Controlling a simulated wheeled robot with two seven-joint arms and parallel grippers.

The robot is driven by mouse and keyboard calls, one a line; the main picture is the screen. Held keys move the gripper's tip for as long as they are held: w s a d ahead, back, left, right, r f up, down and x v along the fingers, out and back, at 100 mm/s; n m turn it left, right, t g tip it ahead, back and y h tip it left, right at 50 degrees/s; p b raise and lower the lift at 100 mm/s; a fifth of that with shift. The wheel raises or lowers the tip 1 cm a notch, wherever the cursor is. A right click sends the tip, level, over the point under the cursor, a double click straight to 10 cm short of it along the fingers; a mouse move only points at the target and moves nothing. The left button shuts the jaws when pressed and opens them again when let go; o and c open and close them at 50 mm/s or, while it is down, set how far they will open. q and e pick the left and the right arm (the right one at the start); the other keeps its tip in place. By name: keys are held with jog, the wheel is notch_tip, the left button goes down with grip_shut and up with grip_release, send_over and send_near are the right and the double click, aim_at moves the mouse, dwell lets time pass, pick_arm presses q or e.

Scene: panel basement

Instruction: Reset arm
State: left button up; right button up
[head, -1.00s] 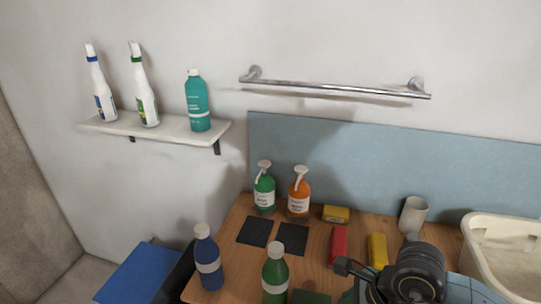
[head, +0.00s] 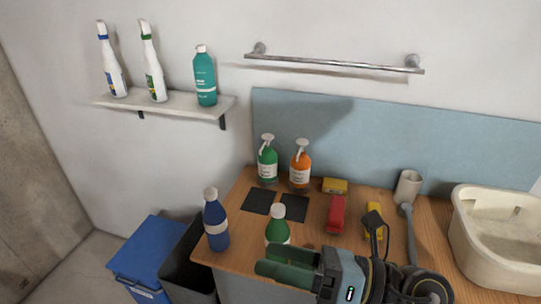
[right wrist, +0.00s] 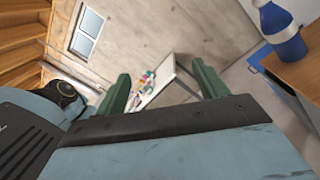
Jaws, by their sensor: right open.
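My right gripper (head: 266,259) is at the bottom of the head view, its green fingers pointing left in front of the wooden counter (head: 234,252). In the right wrist view its two fingers (right wrist: 162,82) are wide apart with nothing between them. In the head view the fingers overlap the lower part of a green bottle with a white cap (head: 277,228); I cannot tell whether they touch it. A blue bottle (head: 215,222) stands left of the fingers, apart from them. My left gripper is not in view.
A blue bin (head: 146,252) stands at left. A shelf (head: 170,107) holds several bottles.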

jog(key=w+d+r+m+t+h, duration=0.25)
jog(key=d+m+t+h, duration=0.2)
jog(key=m+t, duration=0.5)
jog(key=w+d+r+m+t+h, duration=0.2)
jog(key=w+d+m+t+h, duration=0.3)
jog(key=m, duration=0.7)
jog(key=s+d+f+m+g+h, duration=0.2)
jog(key=d+f+m+g+h, duration=0.2)
jog(key=d+f+m+h, duration=0.8)
jog(key=s+a+f+m+g+y, duration=0.1)
jog(key=s+f+m+g+y, duration=0.3)
jog(key=s+f+m+g, duration=0.75)
jog(key=s+f+n+g+b, duration=0.1)
jog(key=s+f+n+b, duration=0.15)
jog(key=f, duration=1.45)
jog(key=s+f+n+g+b, duration=0.15)
jog(key=s+f, duration=0.25)
jog(key=f, duration=1.2)
pick_arm(q)
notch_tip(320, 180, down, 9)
jog(key=b, duration=0.5)
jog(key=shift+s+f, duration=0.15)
pick_arm(e)
jog(key=s+d+f, duration=0.2)
jog(key=s+f, duration=1.4)
jog(key=f, duration=0.3)
jog(key=shift+d+f+h, duration=0.3)
jog(key=shift+f+h, duration=0.05)
